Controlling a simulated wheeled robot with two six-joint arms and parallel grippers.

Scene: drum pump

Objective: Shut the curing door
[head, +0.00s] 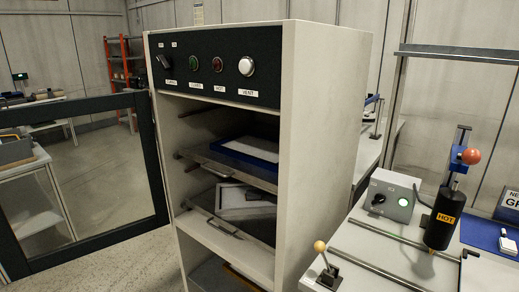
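The curing door (152,165) is a dark-framed panel with a see-through pane. It stands wide open, swung out to the left of the curing cabinet (322,150), and its left part runs out of the picture. The cabinet is cream-coloured, with a black control panel (217,65) across its top. Its front is uncovered, so the shelves inside show. A blue-edged frame (245,150) lies on the upper shelf, and a grey-white frame (243,198) lies on the one below. Neither of my grippers shows in the head view.
A workbench at right carries a grey control box (389,194) with a green light, a black heater marked HOT (443,218) and a lever with a yellow knob (319,246). A white cart (30,190) shows through the pane. Bare floor lies around the door.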

